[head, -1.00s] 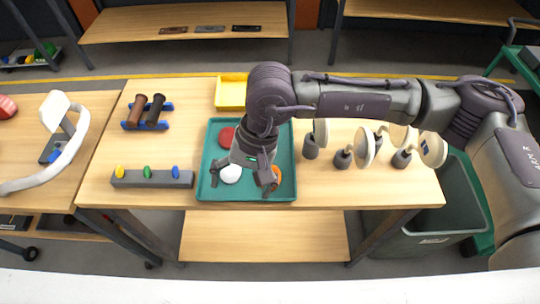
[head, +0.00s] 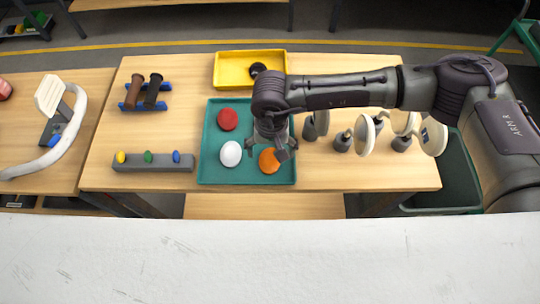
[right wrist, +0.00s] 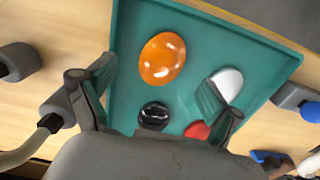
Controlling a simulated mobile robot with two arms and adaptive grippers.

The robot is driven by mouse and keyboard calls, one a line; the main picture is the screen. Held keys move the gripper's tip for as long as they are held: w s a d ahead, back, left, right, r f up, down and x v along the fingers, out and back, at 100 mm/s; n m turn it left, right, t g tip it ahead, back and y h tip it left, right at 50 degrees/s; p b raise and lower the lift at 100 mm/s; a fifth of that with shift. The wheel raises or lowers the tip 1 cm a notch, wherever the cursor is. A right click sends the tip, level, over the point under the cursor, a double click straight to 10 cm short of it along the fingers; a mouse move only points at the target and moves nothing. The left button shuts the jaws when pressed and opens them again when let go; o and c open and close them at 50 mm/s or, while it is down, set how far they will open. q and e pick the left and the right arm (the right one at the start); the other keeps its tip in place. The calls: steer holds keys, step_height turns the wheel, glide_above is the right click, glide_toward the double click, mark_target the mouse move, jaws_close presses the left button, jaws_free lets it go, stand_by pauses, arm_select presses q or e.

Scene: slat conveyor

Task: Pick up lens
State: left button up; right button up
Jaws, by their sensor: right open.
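The teal tray (head: 208,172) holds a red lens (head: 228,119), a white lens (head: 230,153) and an orange lens (head: 269,160). A glossy black lens (right wrist: 153,115) also lies in the tray in the right wrist view; in the head view my arm hides it. My right gripper (head: 267,148) is open and empty above the right part of the tray, close behind the orange lens in the head view. In the right wrist view its spread fingers (right wrist: 152,98) frame the black lens, with the orange lens (right wrist: 162,58) ahead and the white lens (right wrist: 227,83) by one finger. My left gripper is out of view.
A yellow tray (head: 232,70) with a dark round piece (head: 257,69) stands behind the teal tray. Several round pale discs on grey bases (head: 364,135) stand right. A grey block with coloured knobs (head: 153,163) and two grips on a blue rack (head: 145,91) are left.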

mark_target(270, 159)
step_height(270, 159, down, 3)
steer(key=shift+a+f+p, duration=0.15)
steer(key=shift+f+p, duration=0.05)
steer(key=shift+p, duration=0.6)
steer(key=shift+f, duration=0.2)
steer(key=c, duration=1)
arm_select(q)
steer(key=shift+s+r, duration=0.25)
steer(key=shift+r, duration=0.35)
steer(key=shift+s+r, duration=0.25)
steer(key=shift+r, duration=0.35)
arm_select(e)
steer(key=shift+c, duration=0.9)
